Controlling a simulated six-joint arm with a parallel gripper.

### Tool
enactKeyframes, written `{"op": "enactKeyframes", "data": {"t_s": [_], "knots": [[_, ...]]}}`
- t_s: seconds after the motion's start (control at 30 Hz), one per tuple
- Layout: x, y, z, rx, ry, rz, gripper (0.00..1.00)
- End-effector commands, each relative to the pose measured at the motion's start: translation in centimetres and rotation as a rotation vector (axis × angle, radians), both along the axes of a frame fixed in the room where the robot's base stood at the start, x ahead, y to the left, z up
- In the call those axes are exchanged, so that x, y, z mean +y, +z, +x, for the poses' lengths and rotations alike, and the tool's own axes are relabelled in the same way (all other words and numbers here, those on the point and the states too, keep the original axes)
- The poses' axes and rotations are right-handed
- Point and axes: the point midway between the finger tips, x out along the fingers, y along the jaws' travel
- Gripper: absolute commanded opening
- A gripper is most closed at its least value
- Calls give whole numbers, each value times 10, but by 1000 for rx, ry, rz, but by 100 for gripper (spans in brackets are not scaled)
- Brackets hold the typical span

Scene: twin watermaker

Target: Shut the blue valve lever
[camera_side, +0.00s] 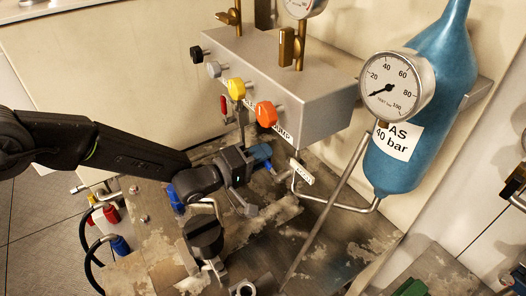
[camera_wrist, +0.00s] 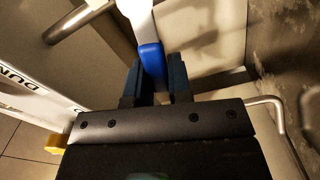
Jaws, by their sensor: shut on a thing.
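The blue valve lever (camera_wrist: 151,62) shows in the wrist view as a pale metal arm with a blue end. Its blue end lies between the two dark fingers of my gripper (camera_wrist: 156,78), and the jaws are closed on it. In the side view my gripper (camera_side: 245,162) is low, below the grey box's front. A blue piece (camera_side: 261,153) shows right beside it and appears to be the lever's end. The fingers and wrist hide much of the lever and its valve there.
The grey box (camera_side: 320,92) with yellow (camera_side: 236,88) and orange (camera_side: 266,114) knobs overhangs my gripper. A gauge (camera_side: 397,86) and blue cylinder (camera_side: 415,110) stand right. A black knob (camera_side: 204,236) is close in front.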

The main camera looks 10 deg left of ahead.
Motion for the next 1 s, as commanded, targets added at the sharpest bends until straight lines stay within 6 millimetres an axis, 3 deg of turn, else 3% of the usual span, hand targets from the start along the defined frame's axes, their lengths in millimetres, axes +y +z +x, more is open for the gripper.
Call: {"op": "enactKeyframes", "data": {"t_s": [0.4, 0.97, 1.0], "knots": [[2, -12, 3, 140, 3, -143, 0], [2, -14, 3, 161, 3, -165, 0], [2, -14, 3, 161, 3, -165, 21]]}}
